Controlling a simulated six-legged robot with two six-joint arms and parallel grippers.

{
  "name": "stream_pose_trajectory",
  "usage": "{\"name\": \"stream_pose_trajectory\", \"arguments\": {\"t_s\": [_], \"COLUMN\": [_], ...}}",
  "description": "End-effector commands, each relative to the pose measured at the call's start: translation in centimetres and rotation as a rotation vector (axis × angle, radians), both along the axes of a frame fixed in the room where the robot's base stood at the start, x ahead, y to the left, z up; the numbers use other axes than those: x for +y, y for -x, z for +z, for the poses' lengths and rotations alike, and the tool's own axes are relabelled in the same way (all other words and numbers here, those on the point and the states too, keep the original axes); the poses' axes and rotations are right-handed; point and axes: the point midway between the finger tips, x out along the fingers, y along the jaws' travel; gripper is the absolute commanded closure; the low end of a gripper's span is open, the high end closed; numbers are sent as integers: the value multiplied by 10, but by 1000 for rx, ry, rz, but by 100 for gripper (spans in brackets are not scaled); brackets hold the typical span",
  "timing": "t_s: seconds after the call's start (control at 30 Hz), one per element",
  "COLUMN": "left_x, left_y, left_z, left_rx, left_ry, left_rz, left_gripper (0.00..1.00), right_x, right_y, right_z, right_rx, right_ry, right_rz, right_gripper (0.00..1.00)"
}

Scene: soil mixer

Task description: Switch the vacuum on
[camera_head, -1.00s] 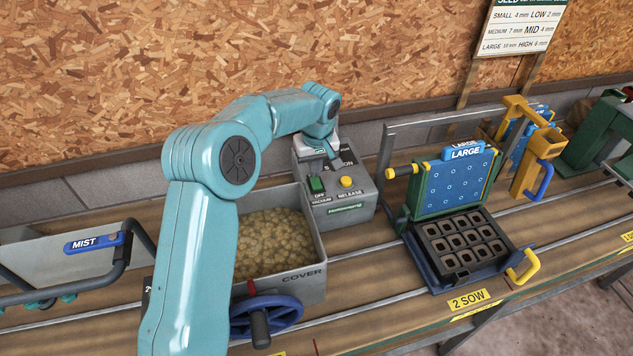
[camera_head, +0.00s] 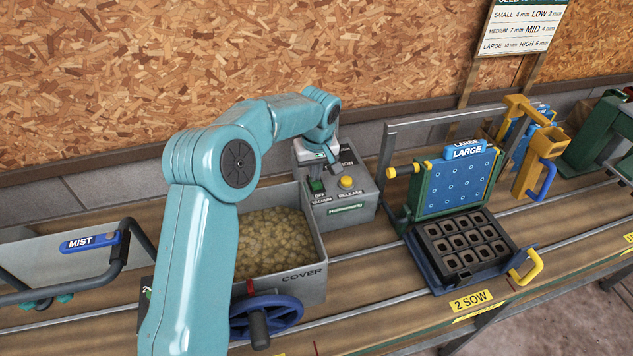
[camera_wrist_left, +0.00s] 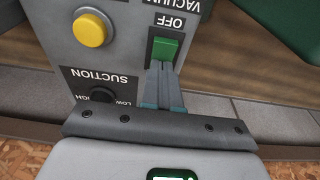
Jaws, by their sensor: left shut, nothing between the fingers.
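The grey control box (camera_head: 345,204) stands behind the soil-filled bin in the head view. On its face is a green rocker switch (camera_head: 317,186), labelled OFF and VACUUM, with a yellow RELEASE button (camera_head: 346,182) to its right. The wrist view shows the green switch (camera_wrist_left: 163,47) large, with the OFF label beside it, upside down. My left gripper (camera_head: 332,163) is shut and empty, pointing down over the box. In the wrist view its fingertips (camera_wrist_left: 161,66) are at the near edge of the switch; whether they touch it I cannot tell. My right gripper is not in view.
A black SUCTION knob (camera_wrist_left: 103,93) sits near the gripper on the same panel. The COVER bin (camera_head: 275,240) with a blue handwheel (camera_head: 266,316) stands in front. The seeder with its blue LARGE plate (camera_head: 457,185) and black cell tray (camera_head: 464,246) is to the right.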

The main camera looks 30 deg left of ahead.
Motion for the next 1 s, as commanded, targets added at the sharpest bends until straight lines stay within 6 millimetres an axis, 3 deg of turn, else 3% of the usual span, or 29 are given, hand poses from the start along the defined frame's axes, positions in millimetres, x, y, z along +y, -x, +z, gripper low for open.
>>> {"name": "stream_pose_trajectory", "arguments": {"t_s": [0.23,1.0], "left_x": [0,0], "left_y": [0,0], "left_z": [6,71], "left_rx": [0,0], "left_ry": [0,0], "left_rz": [0,0], "left_gripper": [100,100], "right_x": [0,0], "right_y": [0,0], "right_z": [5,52], "right_rx": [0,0], "right_ry": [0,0], "right_rz": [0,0], "right_gripper": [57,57]}}
